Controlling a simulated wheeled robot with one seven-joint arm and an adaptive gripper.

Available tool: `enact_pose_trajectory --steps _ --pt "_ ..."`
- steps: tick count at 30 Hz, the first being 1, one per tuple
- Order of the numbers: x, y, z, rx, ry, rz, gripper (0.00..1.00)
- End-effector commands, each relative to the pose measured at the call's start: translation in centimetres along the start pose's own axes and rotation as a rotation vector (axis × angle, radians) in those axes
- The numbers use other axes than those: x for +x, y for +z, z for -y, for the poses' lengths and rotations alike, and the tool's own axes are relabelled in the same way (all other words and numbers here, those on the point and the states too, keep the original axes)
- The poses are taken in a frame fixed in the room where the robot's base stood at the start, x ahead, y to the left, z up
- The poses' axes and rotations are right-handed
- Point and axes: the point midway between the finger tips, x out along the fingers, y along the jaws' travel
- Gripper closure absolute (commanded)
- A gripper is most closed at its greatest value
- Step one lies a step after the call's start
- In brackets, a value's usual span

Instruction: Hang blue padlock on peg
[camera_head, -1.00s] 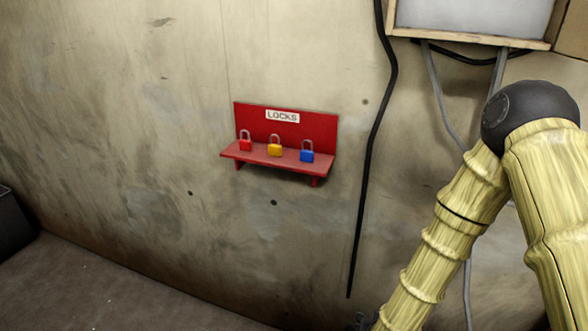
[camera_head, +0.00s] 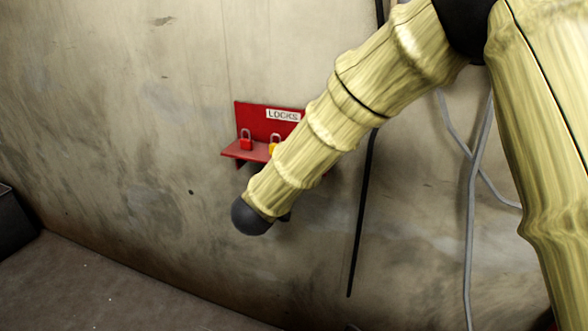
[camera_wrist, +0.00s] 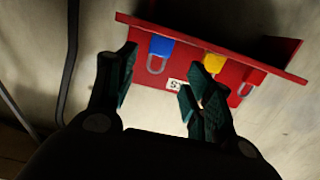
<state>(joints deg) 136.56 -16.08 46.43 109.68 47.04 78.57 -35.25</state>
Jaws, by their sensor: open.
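The blue padlock (camera_wrist: 161,46) stands on the red LOCKS shelf (camera_wrist: 190,32) in the wrist view, where everything appears upside down. Its shackle points down in that picture. My gripper (camera_wrist: 160,82) is open and empty, its dark green fingers spread to either side of the blue padlock's line of view, apparently short of it. In the head view my arm hides the blue padlock and covers the right part of the shelf (camera_head: 238,152). My gripper is almost wholly hidden there. I cannot make out a peg.
The yellow padlock (camera_wrist: 215,62) stands beside the blue one, close to my right finger in the wrist picture. The red padlock (camera_head: 246,141) is at the shelf's left. A black cable (camera_head: 362,220) and grey cables (camera_head: 474,200) run down the wall.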

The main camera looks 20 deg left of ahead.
Motion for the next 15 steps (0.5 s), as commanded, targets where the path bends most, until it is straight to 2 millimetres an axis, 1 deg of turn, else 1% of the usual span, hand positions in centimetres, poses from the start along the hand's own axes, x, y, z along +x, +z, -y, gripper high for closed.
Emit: enact_pose_trajectory --steps 5,15 --pt "0.8 0.0 0.0 0.001 0.002 -0.002 0.48" --pt "3.9 0.0 -0.1 0.002 0.004 -0.002 0.48"
